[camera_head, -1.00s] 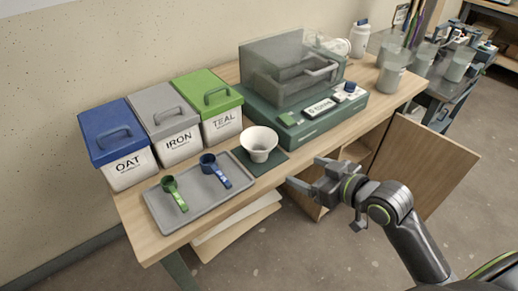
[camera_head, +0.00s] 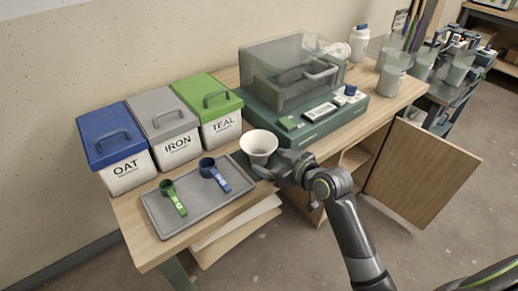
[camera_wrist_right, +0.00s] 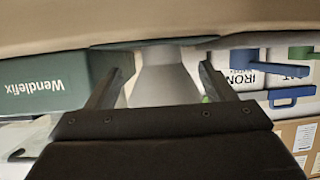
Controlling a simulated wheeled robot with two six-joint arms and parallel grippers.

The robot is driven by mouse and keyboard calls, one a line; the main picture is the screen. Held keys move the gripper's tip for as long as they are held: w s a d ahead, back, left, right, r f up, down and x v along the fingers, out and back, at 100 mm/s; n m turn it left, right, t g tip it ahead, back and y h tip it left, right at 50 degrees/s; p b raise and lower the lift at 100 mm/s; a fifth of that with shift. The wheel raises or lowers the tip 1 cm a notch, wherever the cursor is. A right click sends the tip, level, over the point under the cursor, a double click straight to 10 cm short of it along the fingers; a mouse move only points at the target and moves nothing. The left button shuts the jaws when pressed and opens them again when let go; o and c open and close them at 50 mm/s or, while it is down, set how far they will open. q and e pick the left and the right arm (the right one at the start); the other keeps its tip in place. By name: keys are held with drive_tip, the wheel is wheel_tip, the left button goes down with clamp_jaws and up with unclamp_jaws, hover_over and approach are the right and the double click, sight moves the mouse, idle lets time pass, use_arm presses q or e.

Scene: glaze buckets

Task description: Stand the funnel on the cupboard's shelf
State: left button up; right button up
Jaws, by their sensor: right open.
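The white funnel (camera_head: 258,143) stands wide end up at the table's front edge, beside the tray. My right gripper (camera_head: 265,172) is open at the funnel's near side, low down. In the right wrist view the pale body of the funnel (camera_wrist_right: 165,78) shows between the two spread fingers; contact cannot be made out. The cupboard under the table is open, with its wooden door (camera_head: 422,172) swung out to the right. Part of its inside with a shelf (camera_head: 355,158) shows behind my right arm. My left gripper is not in view.
A grey tray (camera_head: 165,228) with a green scoop (camera_head: 172,197) and a blue scoop (camera_head: 214,174) lies left of the funnel. Blue-, grey- and green-lidded buckets stand behind. A green machine base (camera_head: 318,125) with a clear hood is to the right.

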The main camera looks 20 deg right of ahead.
sight(266, 159)
drive_tip(key=x, duration=0.4)
drive_tip(key=shift+w+a, duration=0.2)
drive_tip(key=c, duration=1.2)
